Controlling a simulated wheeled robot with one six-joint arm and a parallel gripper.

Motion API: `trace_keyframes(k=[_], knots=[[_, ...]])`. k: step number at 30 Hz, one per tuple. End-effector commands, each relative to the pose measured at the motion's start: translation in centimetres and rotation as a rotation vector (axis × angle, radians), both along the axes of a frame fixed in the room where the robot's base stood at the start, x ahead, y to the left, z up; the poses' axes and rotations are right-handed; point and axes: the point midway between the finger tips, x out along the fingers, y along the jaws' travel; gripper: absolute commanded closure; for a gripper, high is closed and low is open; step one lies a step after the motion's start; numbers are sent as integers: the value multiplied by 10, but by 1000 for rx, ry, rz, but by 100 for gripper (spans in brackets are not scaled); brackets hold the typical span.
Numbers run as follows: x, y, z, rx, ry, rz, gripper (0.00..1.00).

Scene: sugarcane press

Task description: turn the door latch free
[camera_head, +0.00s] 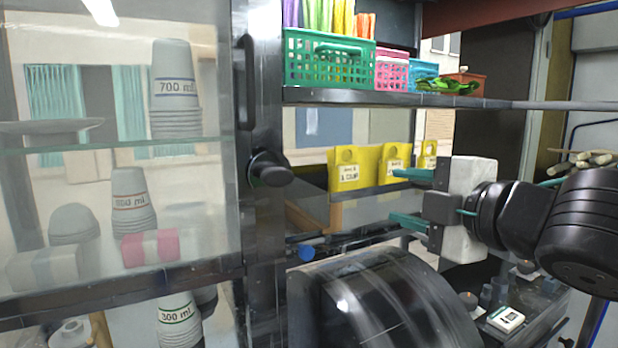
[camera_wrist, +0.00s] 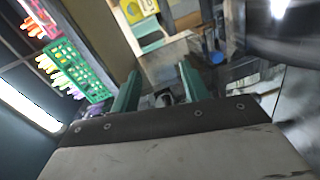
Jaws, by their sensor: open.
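The door latch (camera_head: 268,168) is a black knob on the dark frame post of the glass cabinet door, left of centre in the head view. A long black pull handle (camera_head: 245,82) runs upright above it. The glass door (camera_head: 90,225) appears closed against the post. My gripper (camera_head: 398,198) is open and empty, to the right of the latch and apart from it, with its green fingers pointing left. In the wrist view my gripper (camera_wrist: 158,80) shows its two green fingers spread apart. I cannot clearly make out the latch there.
Cup stacks (camera_head: 175,90) stand behind the glass. A shelf (camera_head: 400,97) above my gripper holds a green basket (camera_head: 330,62) and a pink basket (camera_head: 392,72). Yellow tags (camera_head: 348,168) hang behind the fingers. A black rounded machine cover (camera_head: 375,305) lies below. Some space separates fingers and latch.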

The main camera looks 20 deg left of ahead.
Motion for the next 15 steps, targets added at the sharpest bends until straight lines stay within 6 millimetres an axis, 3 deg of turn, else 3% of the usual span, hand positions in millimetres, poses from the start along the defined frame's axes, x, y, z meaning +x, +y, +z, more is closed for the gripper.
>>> trace_keyframes(k=[1,3,6,10,15], knots=[[-17,28,7,-7,-72,115,55],[-40,54,14,-12,-161,247,55],[-64,76,20,-10,-242,367,55],[-74,92,22,-8,-279,425,55],[-68,117,22,-7,-279,428,55]])
